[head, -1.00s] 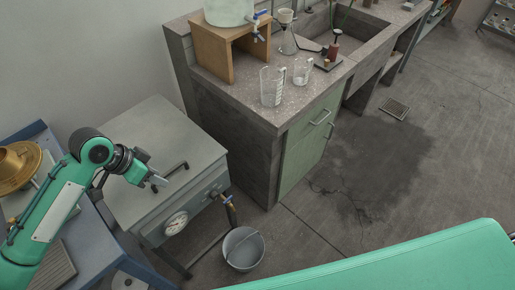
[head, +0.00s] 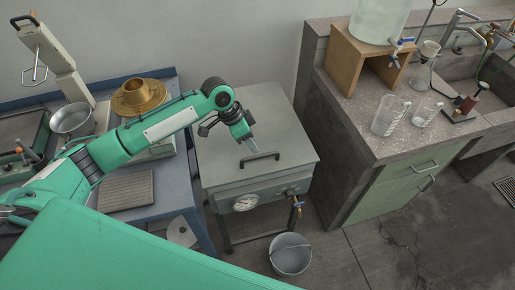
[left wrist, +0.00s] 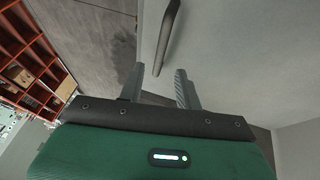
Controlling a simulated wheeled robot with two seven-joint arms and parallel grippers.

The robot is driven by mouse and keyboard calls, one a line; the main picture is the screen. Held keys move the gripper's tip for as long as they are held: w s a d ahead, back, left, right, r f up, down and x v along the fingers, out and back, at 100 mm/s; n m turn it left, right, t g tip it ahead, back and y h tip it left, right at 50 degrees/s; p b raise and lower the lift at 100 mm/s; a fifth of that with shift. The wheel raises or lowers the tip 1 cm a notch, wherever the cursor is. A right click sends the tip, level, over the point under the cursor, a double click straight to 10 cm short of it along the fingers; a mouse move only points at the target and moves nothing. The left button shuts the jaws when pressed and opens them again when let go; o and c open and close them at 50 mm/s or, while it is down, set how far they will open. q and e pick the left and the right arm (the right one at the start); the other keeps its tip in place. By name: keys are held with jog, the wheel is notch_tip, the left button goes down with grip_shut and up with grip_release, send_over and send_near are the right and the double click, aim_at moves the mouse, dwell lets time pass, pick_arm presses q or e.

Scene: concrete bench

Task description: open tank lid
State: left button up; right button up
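The grey metal tank (head: 257,203) stands left of the concrete bench. Its flat lid (head: 292,136) lies shut on top, with a dark bar handle (head: 260,156) near the front edge. In the left wrist view the handle (left wrist: 167,35) shows beyond my fingertips, with one end between their lines, apart from them. My left gripper (head: 248,147) is over the lid, just behind and left of the handle. In the left wrist view its two fingers (left wrist: 158,82) are spread with nothing between them. My right gripper is not in view.
A metal bucket (head: 291,255) stands on the floor before the tank, below a tap (head: 297,203). A blue table (head: 199,203) with a brass pan (head: 138,97) stands close on the left. The concrete bench (head: 348,150) with glassware is on the right.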

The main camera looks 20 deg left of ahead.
pick_arm(q)
jog(key=shift+x, duration=2.35)
grip_shut()
